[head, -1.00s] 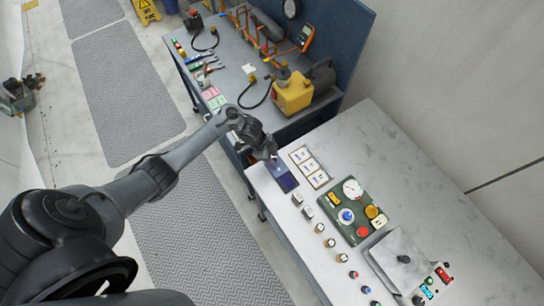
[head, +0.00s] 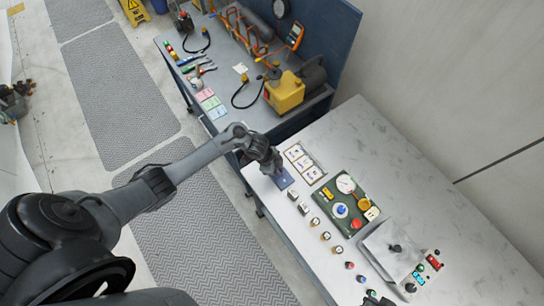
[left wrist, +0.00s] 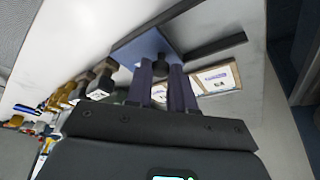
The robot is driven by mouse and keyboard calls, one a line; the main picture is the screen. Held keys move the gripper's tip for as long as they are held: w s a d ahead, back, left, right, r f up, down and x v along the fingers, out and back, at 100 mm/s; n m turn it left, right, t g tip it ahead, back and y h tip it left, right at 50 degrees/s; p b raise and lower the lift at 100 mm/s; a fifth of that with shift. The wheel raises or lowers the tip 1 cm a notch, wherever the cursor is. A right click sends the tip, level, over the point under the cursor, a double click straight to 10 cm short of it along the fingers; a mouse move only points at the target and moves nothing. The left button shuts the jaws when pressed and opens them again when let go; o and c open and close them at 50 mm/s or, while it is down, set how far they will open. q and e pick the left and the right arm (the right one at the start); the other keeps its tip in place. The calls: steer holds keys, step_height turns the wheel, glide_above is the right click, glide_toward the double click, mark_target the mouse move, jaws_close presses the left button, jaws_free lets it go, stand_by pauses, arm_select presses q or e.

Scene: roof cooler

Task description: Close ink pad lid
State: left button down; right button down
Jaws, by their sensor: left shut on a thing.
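The ink pad (head: 285,180) lies at the near left corner of the white marble-look table, its visible part a flat blue surface. My left gripper (head: 275,172) is right over it, pointing down and covering its far left part. In the left wrist view the ink pad's blue surface (left wrist: 143,44) shows just beyond the fingertips of my left gripper (left wrist: 160,72). The fingers are at its edge and close together, shut on what appears to be the lid. The fingertips hide the grip, and I cannot tell whether the lid lies fully flat. My right gripper is not in view.
Framed cards (head: 303,163) lie close beside the pad. Several small stamps and knobs (head: 315,222) line the near table edge. A green gauge panel (head: 348,205) and a grey plate (head: 393,250) stand further right. A workbench with a yellow pump (head: 285,92) is beyond.

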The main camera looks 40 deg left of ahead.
arm_select(q)
steer(key=shift+d, duration=0.2)
steer(key=c, duration=1.3)
jaws_free()
steer(key=o, duration=0.3)
steer(key=shift+s+d, duration=0.1)
steer(key=shift+a+r, duration=0.35)
steer(key=shift+r, duration=0.3)
steer(key=p+v, duration=0.1)
steer(key=v, duration=0.8)
steer(key=shift+s+a+r, duration=0.1)
steer(key=shift+s+r, duration=0.1)
